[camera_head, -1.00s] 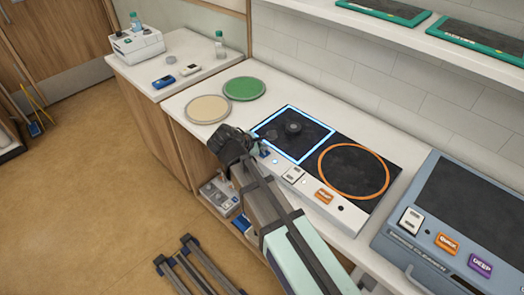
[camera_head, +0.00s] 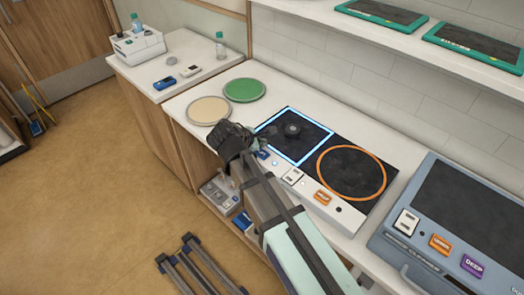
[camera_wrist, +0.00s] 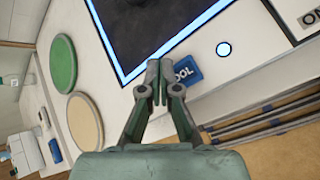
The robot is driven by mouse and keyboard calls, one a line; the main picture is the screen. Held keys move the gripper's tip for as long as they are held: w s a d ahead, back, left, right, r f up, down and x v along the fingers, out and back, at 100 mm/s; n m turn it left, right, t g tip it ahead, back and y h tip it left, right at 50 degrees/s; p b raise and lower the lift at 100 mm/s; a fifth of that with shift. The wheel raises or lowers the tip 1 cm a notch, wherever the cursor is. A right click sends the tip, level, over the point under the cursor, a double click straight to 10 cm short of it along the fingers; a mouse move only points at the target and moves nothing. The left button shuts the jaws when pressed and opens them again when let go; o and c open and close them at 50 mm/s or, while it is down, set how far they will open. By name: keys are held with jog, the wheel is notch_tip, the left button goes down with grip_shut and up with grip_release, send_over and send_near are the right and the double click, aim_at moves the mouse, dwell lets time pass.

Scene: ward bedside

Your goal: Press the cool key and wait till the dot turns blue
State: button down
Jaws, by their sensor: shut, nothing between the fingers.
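The blue cool key (camera_head: 263,154) is on the front strip of the black two-zone plate unit, by the blue-outlined square zone (camera_head: 318,141). In the wrist view the cool key (camera_wrist: 187,68) is partly covered by my fingertips. My gripper (camera_wrist: 158,76) is shut and empty, its tips at the key's left edge; I cannot tell if they touch it. In the head view my gripper (camera_head: 256,138) is over the unit's front left corner. A round dot (camera_wrist: 223,48) beside the key looks pale, near white, with a dark ring.
A dark round object (camera_head: 292,130) rests on the square zone. An orange-ringed zone (camera_head: 352,174) and an orange key (camera_head: 322,197) are to the right. Green (camera_head: 244,90) and beige (camera_head: 208,111) discs lie left. A blue-grey device (camera_head: 455,215) stands at the right.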

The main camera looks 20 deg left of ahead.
aim_at(261, 154)
jog(key=shift+r+p, duration=1.05)
jog(key=shift+r, duration=0.7)
